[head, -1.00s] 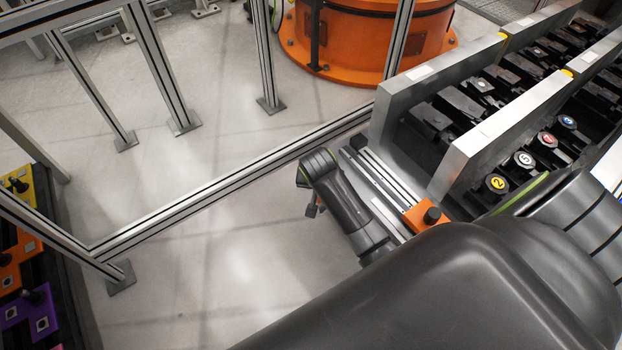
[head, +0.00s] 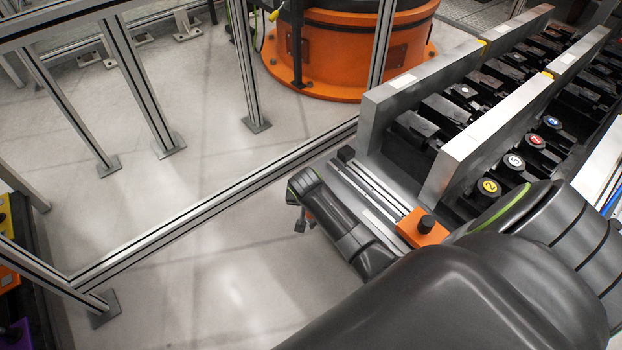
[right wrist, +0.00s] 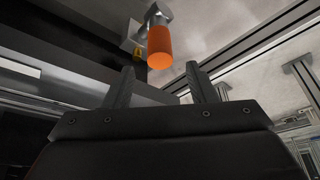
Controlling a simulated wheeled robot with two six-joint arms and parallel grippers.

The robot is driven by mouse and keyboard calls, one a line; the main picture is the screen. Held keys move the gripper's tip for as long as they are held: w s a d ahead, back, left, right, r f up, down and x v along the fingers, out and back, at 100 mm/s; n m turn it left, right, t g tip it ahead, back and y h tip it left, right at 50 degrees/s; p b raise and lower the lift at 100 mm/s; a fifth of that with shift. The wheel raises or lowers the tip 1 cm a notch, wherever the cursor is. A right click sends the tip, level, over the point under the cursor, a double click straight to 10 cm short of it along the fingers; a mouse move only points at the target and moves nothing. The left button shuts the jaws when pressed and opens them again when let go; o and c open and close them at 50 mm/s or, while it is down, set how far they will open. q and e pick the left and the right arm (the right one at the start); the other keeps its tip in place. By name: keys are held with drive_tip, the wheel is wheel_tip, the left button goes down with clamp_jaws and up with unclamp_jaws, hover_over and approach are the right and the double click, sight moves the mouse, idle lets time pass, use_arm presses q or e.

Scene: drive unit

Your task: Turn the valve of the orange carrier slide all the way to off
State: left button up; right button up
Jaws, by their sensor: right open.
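The orange carrier slide (head: 422,228) has an orange block with a black knob at the near end of a metal rail. In the right wrist view an orange cylinder (right wrist: 160,47), seemingly the valve's handle, hangs from a grey metal fitting (right wrist: 158,14). My right gripper (right wrist: 163,75) is open. Its two fingers stand to the left and right of the cylinder's lower end in the picture; I cannot tell whether the cylinder is between them or beyond them. My left gripper is not in view.
Metal side walls (head: 485,139) and several numbered black units stand right of the slide. An aluminium frame rail (head: 215,218) runs along the floor at left. A large orange robot base (head: 345,50) stands behind the frame.

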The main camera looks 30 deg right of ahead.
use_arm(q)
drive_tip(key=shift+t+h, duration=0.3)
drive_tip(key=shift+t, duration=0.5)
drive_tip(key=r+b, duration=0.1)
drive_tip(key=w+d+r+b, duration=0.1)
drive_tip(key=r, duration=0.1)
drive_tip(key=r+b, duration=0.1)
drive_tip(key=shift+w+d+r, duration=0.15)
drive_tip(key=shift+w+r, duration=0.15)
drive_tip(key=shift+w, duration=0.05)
use_arm(e)
drive_tip(key=x, duration=0.8)
clamp_jaws()
